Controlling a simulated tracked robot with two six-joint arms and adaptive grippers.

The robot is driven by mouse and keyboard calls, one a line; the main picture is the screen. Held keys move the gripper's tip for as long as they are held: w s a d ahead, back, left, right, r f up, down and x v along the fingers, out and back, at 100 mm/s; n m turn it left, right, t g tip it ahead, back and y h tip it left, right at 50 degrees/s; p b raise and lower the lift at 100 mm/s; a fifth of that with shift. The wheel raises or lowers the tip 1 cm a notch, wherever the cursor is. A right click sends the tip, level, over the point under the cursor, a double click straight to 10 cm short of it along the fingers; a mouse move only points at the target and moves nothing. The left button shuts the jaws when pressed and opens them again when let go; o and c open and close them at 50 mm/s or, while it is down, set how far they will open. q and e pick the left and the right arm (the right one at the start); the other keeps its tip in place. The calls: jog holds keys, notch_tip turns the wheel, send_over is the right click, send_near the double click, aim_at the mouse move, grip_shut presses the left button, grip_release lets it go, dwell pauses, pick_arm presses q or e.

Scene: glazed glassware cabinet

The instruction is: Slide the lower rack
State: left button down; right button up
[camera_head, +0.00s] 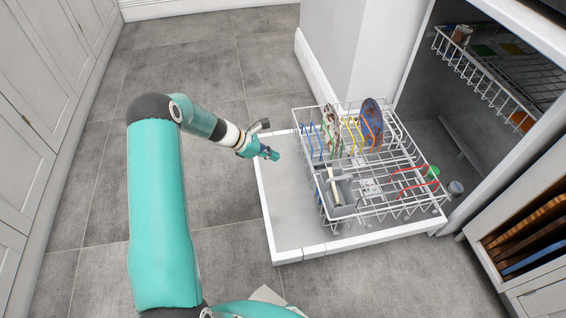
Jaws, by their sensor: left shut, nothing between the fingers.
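The lower rack (395,208) is a white wire basket. It stands over the lowered door (282,205) of an open dishwasher, with its right end at the machine's opening. It holds several plates (371,122) at the back and a grey cutlery basket (341,196) at the front left. My left gripper (272,154) is shut and empty, over the door's left edge. My right gripper is not in view.
An upper rack (485,85) with dishes sits inside the dishwasher (425,105). A white wall end (335,50) rises behind the door. Grey tiled floor (225,215) is clear to the left.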

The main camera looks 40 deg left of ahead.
pick_arm(q)
jog(key=w+d+r+b+x, duration=0.1)
jog(key=b+x, duration=0.3)
jog(key=x, duration=0.8)
jog(key=shift+r, duration=0.15)
jog(key=shift+w, duration=0.1)
